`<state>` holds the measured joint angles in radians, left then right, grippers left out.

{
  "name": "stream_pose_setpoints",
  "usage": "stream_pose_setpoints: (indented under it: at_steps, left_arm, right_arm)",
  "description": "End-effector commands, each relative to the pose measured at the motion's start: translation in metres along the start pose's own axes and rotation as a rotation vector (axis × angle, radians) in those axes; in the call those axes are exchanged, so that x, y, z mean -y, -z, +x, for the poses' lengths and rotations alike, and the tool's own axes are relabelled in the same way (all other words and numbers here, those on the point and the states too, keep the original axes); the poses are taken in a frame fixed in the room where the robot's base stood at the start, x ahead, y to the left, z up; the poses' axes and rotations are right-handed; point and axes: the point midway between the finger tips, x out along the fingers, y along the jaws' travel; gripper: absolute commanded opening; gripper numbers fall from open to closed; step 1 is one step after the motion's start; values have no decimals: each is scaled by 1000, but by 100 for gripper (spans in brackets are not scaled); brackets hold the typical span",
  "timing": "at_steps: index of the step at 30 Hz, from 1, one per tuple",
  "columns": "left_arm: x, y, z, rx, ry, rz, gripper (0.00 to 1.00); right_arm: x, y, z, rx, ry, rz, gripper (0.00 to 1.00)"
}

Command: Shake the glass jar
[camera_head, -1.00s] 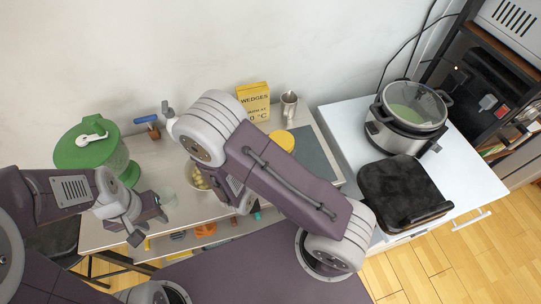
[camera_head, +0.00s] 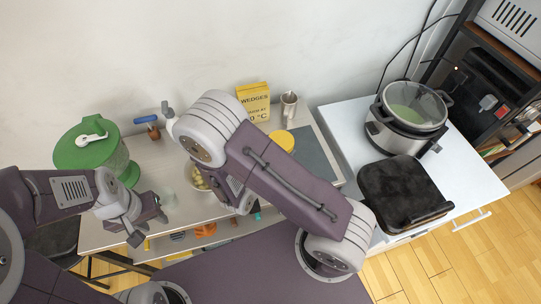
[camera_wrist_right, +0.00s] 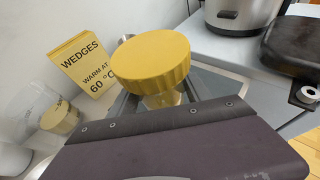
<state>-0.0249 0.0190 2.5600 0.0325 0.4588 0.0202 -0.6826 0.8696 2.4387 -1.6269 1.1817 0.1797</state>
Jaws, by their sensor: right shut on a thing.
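The glass jar shows as a round yellow lid (camera_head: 283,141) in the head view, partly behind my right arm. In the right wrist view the ribbed yellow lid (camera_wrist_right: 151,62) is just beyond my right gripper (camera_wrist_right: 165,106), with a narrow part of the jar below it. The gripper's body hides the lower jar and the grip itself. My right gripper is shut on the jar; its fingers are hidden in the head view. My left gripper (camera_head: 149,227) is open and empty, in front of the table's left part.
A green-lidded container (camera_head: 88,148) is at the left, and a bowl (camera_head: 197,177) is partly behind my arm. A cooker (camera_head: 407,118) and a black appliance (camera_head: 402,190) occupy the right table.

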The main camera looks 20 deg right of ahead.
Motion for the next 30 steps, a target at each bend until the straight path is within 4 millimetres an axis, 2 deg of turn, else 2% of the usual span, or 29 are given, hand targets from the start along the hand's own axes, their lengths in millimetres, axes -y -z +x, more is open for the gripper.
stream_pose_setpoints:
  at_steps: [6, 12, 16, 23, 27, 30]
  left_arm:
    - [0, 1, -12, 0, 0, 0, 36]
    - [0, 1, -13, 0, 0, 0, 36]
    - [0, 1, -10, 0, 0, 0, 36]
    - [0, 0, 2, 0, 0, 0, 36]
    - [0, 0, 2, 0, 0, 0, 36]
    - [0, 0, 0, 0, 0, 0, 36]
  right_arm:
    - [-28, 9, -31, 2, -8, 2, 0]
    - [-38, 17, -44, 1, -1, 1, 0]
    - [-32, 16, -37, 3, 3, 0, 0]
    - [-3, 3, -3, 2, 4, 0, 0]
    - [0, -1, 0, 1, -1, 0, 0]
    - [-4, 0, -4, 2, -3, 1, 0]
